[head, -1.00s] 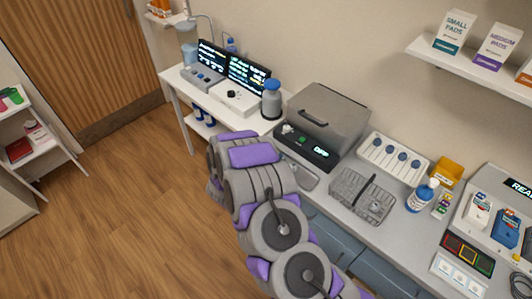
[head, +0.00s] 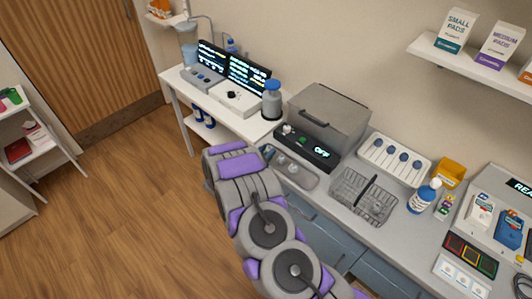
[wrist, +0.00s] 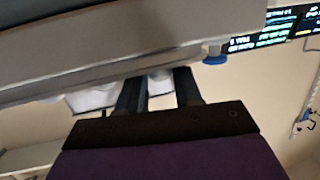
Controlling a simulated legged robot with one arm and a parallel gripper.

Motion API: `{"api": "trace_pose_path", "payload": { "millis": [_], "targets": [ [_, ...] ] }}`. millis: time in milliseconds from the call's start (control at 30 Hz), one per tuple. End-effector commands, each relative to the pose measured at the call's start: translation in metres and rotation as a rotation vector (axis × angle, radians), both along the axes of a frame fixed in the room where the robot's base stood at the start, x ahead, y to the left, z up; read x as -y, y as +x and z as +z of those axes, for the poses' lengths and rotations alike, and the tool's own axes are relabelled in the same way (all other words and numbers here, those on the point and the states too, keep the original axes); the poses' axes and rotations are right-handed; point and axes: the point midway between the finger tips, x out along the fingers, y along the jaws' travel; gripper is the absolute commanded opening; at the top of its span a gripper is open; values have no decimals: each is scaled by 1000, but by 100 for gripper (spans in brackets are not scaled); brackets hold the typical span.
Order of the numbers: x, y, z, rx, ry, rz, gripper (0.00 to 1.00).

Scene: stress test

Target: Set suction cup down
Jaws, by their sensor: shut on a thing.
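My gripper (wrist: 158,88) shows in the wrist view, with its two dark fingers a little apart. A small whitish piece (wrist: 160,82), which I take to be the suction cup, shows between them. Its shape is mostly hidden, and whether it touches the surface beyond cannot be told. In the head view my gripper and what it holds are hidden behind my arm. A grey shallow tray (head: 306,181) with several small pieces lies on the counter beside my arm, in front of the grey lidded machine (head: 329,110), whose display reads OFF.
A wire basket (head: 362,196) stands right of the tray. A white rack with blue knobs (head: 394,158) and a blue-capped bottle (head: 424,196) are farther right. Left of the machine is a grey canister (head: 271,103) with a blue top. The floor at left is clear.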

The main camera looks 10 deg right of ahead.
Motion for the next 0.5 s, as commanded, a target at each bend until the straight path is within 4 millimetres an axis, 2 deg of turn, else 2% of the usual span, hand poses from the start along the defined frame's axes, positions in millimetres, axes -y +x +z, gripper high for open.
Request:
{"api": "trace_pose_path", "payload": {
  "millis": [233,267,500],
  "targets": [
    [0,0,-4,-1,0,0,6],
    [0,0,-4,-1,0,0,36],
    [0,0,-4,-1,0,0,59]
  ]
}}
